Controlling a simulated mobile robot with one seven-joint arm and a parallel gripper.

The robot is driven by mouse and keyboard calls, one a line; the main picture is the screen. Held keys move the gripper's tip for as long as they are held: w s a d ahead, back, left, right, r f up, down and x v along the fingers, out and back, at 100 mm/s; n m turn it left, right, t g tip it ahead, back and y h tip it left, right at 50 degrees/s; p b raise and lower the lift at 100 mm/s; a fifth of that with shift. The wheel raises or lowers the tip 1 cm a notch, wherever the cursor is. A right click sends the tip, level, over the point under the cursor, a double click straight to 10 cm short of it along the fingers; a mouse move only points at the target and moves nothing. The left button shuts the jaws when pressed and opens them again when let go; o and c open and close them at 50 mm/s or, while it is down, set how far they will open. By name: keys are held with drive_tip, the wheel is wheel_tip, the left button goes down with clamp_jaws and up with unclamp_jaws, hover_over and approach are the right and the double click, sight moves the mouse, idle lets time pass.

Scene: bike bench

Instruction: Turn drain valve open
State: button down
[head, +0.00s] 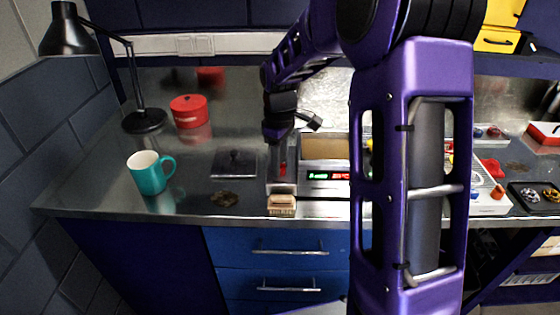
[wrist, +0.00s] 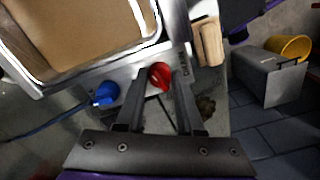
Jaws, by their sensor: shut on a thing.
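The drain valve is a red knob (wrist: 160,76) on the front panel of a metal tank unit (head: 312,189), beside lettering that seems to read DRAIN. In the wrist view my gripper (wrist: 159,80) has one finger on each side of the red knob and is shut on it. The head view shows my gripper (head: 279,165) reaching down at the left end of the unit, with a bit of red at its tips. A blue knob (wrist: 106,94) sits left of the red one in the wrist view. My arm hides the unit's right part in the head view.
A wooden-backed brush (head: 282,204) lies at the bench front, close to the unit; it also shows in the wrist view (wrist: 208,42). A teal mug (head: 147,174), dark square plate (head: 235,164), red pot (head: 189,111) and black lamp (head: 143,121) stand to the left.

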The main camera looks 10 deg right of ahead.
drive_tip(key=shift+m, duration=1.6)
drive_tip(key=c, duration=0.5)
unclamp_jaws()
drive_tip(key=shift+r, duration=0.1)
wheel_tip(320, 180, up, 17)
drive_tip(key=shift+r+p, duration=0.15)
drive_tip(key=shift+p, duration=0.25)
